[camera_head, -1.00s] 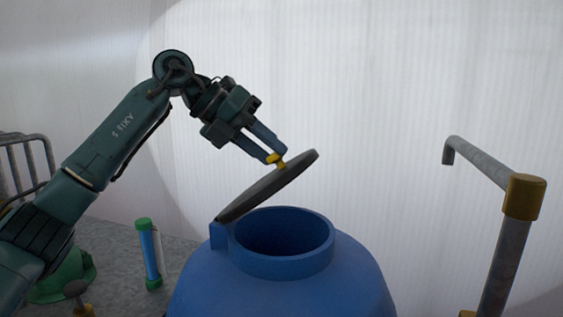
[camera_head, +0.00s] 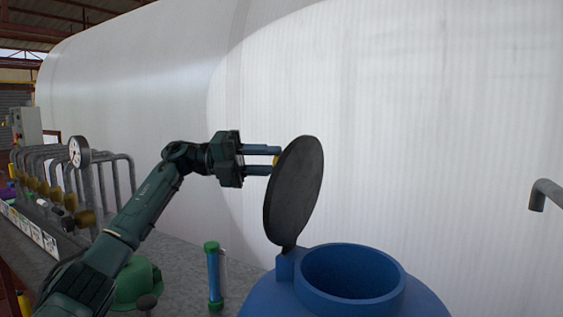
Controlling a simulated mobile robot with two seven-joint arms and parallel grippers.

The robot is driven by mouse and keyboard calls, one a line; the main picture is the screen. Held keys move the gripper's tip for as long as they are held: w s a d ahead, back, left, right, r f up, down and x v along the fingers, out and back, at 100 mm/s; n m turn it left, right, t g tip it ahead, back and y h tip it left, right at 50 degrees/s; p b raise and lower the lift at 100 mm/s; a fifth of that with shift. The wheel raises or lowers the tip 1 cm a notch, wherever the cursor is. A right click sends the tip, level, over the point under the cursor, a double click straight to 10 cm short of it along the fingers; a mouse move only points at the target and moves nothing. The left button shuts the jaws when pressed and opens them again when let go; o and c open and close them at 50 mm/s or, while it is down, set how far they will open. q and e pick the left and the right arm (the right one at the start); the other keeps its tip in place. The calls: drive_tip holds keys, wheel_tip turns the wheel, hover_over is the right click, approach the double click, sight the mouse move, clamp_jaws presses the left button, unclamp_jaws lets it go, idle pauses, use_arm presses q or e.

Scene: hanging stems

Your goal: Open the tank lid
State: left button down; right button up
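The blue tank (camera_head: 345,290) stands at the lower right with its round mouth uncovered. Its dark grey lid (camera_head: 295,190) stands nearly upright on the hinge at the left of the mouth, leaning slightly right. My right gripper is out of view.
A blue and green cylinder (camera_head: 214,275) stands left of the tank, beside a green rounded object (camera_head: 138,285). Pipes with a gauge (camera_head: 79,152) line the left. A grey pipe end (camera_head: 545,195) is at the right. A large white wall (camera_head: 430,110) is behind.

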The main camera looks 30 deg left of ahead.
use_arm(q)
drive_tip(key=shift+a+h, duration=0.3)
drive_tip(key=shift+a, duration=0.25)
drive_tip(key=c, duration=1.1)
unclamp_jaws()
drive_tip(key=shift+f, duration=0.1)
drive_tip(key=v, duration=1.3)
drive_tip(key=shift+s+b, duration=0.1)
drive_tip(key=shift+b, duration=0.25)
drive_tip(key=shift+o, duration=0.2)
